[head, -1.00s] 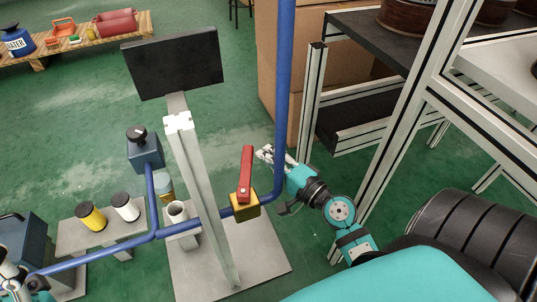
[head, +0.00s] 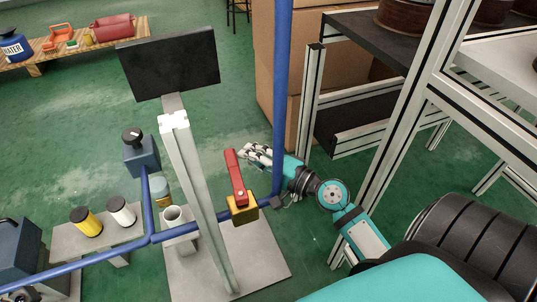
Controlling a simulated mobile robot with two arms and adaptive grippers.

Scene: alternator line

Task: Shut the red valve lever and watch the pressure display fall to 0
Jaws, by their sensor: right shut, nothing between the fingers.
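The red valve lever (head: 236,177) is on a yellow valve body (head: 242,210) in the blue pipe. It points up the picture and leans to the left. My right gripper (head: 245,154) is shut and empty. Its fingertips are just right of the lever's upper end; whether they touch it I cannot tell. A dark panel (head: 168,62) on a pale post (head: 196,200) is probably the pressure display. It shows no readable number from here. My left gripper cannot be made out.
The blue pipe (head: 284,80) rises close beside my right gripper. An aluminium frame (head: 402,120) with shelves stands on the right. A blue-grey box with a black knob (head: 141,155), a yellow cylinder (head: 86,222) and a white cylinder (head: 121,211) stand left of the post.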

